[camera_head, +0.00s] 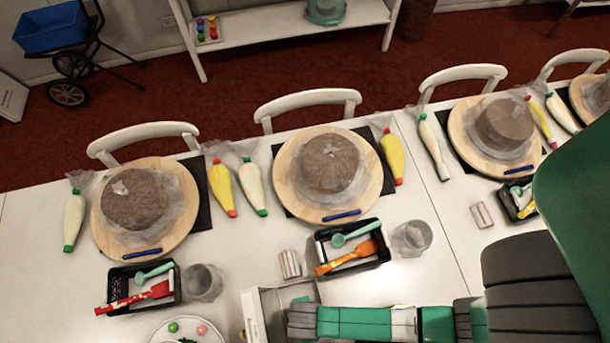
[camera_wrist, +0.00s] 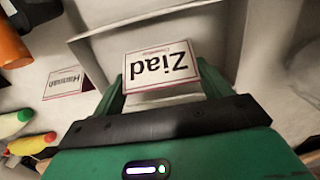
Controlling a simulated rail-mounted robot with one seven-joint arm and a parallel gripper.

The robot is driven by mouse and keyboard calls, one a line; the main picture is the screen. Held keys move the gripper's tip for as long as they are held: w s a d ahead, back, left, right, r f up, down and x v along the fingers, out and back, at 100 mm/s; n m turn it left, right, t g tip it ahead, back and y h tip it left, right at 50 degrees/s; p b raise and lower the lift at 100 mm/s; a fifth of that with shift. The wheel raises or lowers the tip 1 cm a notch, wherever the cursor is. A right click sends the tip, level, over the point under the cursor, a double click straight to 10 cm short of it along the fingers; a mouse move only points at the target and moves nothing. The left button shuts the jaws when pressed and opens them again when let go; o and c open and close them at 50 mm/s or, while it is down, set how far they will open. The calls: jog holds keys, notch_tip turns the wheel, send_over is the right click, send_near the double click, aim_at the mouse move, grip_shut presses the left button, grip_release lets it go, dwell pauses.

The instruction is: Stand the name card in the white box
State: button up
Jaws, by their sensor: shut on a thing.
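The name card (camera_wrist: 160,65), white with a thin dark red border and the name "Ziad" upside down in the wrist view, is between my gripper's two green fingers (camera_wrist: 163,88). My gripper is shut on it. The white box (camera_wrist: 215,30) lies beyond and around the card in that view, with pale walls. I cannot tell whether the card touches its floor. In the head view the box (camera_head: 252,318) is at the bottom edge, partly covered by my green and grey arm and cut off.
A second card reading "Hannah" (camera_wrist: 65,82) stands left of the box in the wrist view. Black trays with tools (camera_head: 130,308) (camera_head: 378,262), clear cups (camera_head: 203,282) (camera_head: 411,238) and a plate (camera_head: 165,330) are nearby. Cake turntables (camera_head: 365,205) line the table behind.

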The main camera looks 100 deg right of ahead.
jog(key=shift+f, duration=1.65)
jog(key=shift+f, duration=0.1)
jog(key=o, duration=1)
jog(key=shift+c, duration=0.2)
notch_tip(320, 180, up, 12)
jog(key=shift+r+p, duration=0.1)
jog(key=shift+p, duration=0.75)
